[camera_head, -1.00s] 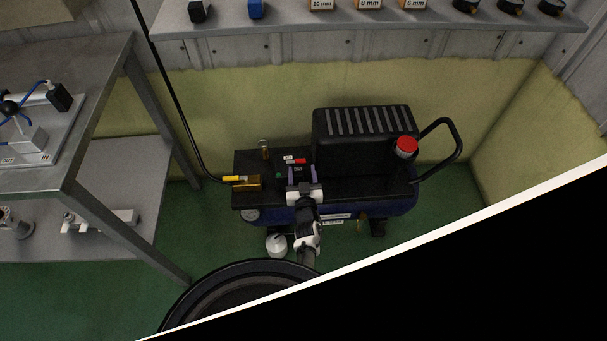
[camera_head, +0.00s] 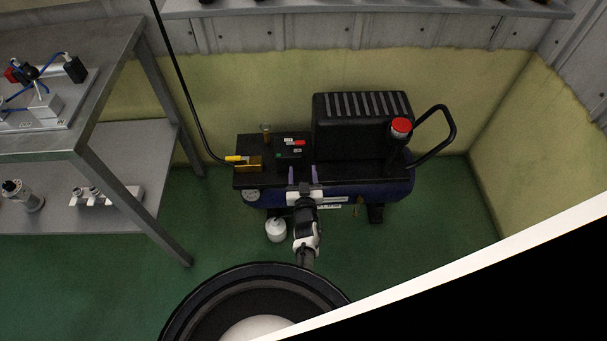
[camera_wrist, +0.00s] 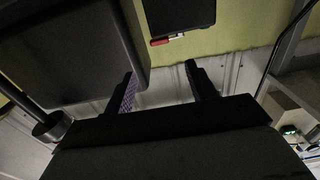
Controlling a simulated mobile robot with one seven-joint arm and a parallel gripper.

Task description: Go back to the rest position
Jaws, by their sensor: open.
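My gripper (camera_head: 303,175) is open, with its two purple-lined fingers apart and nothing seen between them. In the head view it is in front of the black and blue compressor (camera_head: 361,125), near the front edge of its top. In the wrist view my gripper (camera_wrist: 160,90) also shows with its fingers spread and empty. The compressor's small black box with a red switch (camera_head: 291,147) stands beyond the fingertips, apart from them in the head view. In the wrist view a dark box with a red part (camera_wrist: 166,40) shows at the top.
A metal table (camera_head: 137,73) with a lower shelf (camera_head: 128,160) stands on the left. The compressor's red-topped knob (camera_head: 401,128) and curved black handle (camera_head: 447,138) stick up at right. Green floor (camera_head: 450,230) is clear at right.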

